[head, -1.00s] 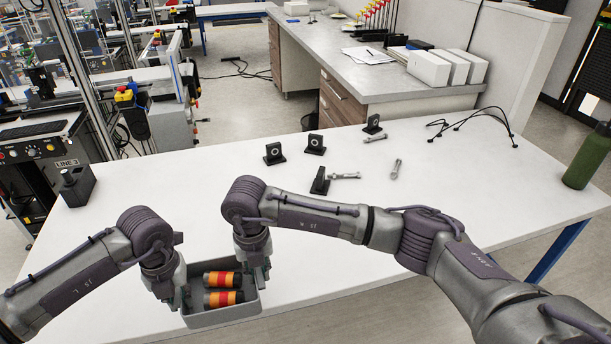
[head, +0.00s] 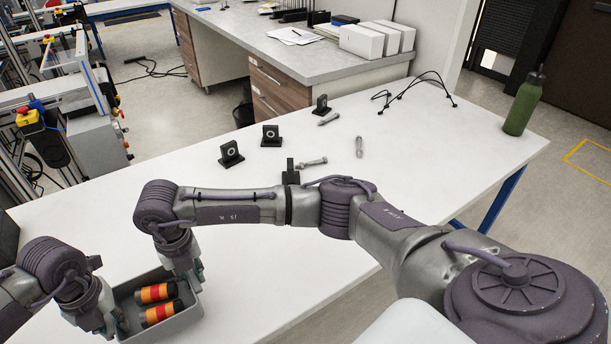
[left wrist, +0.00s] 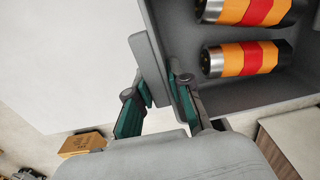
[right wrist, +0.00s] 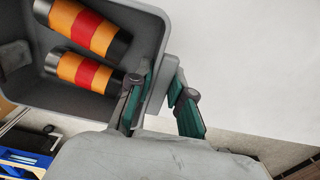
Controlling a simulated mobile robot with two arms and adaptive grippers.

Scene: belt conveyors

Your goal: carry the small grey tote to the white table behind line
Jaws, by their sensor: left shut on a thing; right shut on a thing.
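The small grey tote (head: 187,322) is at the lower left of the head view, near the white table's front edge. Two orange cylinders with red bands and black ends (head: 155,293) lie in it. My left gripper (head: 112,328) is shut on its left wall, and my right gripper (head: 192,283) is shut on its right wall. The tote also shows in the left wrist view (left wrist: 245,106) and the right wrist view (right wrist: 85,107), a wall between the fingers in each. The white table (head: 300,235) spans the head view. I cannot tell the gap between tote and tabletop.
Black bracket blocks (head: 231,153) and several metal bolts (head: 359,147) lie on the table's far half. A green bottle (head: 523,105) and black cable (head: 420,85) are at its right. A grey counter with drawers (head: 285,92) stands behind. Bare tabletop lies right of centre.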

